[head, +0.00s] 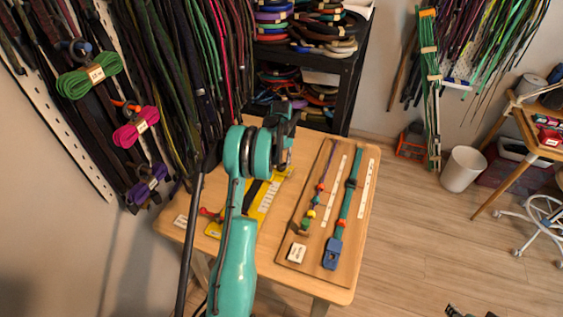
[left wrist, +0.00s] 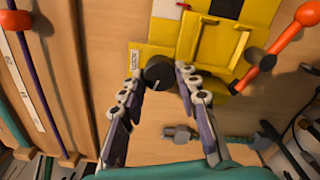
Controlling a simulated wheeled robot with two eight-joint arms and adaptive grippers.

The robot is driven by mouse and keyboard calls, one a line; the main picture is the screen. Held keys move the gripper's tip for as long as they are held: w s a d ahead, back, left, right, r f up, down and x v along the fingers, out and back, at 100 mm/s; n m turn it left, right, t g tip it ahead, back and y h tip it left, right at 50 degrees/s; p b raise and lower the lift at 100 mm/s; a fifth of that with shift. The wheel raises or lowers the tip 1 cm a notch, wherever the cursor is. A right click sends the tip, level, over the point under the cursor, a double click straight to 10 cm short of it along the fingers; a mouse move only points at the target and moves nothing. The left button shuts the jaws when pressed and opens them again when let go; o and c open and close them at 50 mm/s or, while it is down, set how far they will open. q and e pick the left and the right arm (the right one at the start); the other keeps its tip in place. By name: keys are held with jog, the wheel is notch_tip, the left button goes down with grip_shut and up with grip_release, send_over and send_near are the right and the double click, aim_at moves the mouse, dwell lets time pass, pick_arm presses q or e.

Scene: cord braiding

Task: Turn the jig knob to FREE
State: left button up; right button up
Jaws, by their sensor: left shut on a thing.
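The jig knob (left wrist: 159,70) is a short black cylinder at the edge of the yellow jig (left wrist: 228,42), near the top middle of the left wrist view. A thin pale mark on it points down in that view. A label reading LOCK (left wrist: 134,62) is on its left; I read no FREE label. My left gripper (left wrist: 158,77) is shut on the knob, one fingertip on each side. In the head view my left gripper (head: 284,140) is over the back of the table, beyond the yellow jig (head: 265,205), and the knob is hidden. My right gripper is not clearly seen.
An orange-ended lever (left wrist: 278,40) stands right of the knob. A wooden board (head: 310,235) with beaded and teal cords lies on the table (head: 345,285) to the right. Hanging cords (head: 190,70) crowd the left wall. A dark part (head: 468,312) shows at the bottom edge.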

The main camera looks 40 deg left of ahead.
aim_at(281, 163)
pick_arm(q)
jog(key=shift+n, duration=1.6)
jog(key=o, duration=1.2)
jog(key=shift+c, duration=0.2)
notch_tip(281, 163, up, 12)
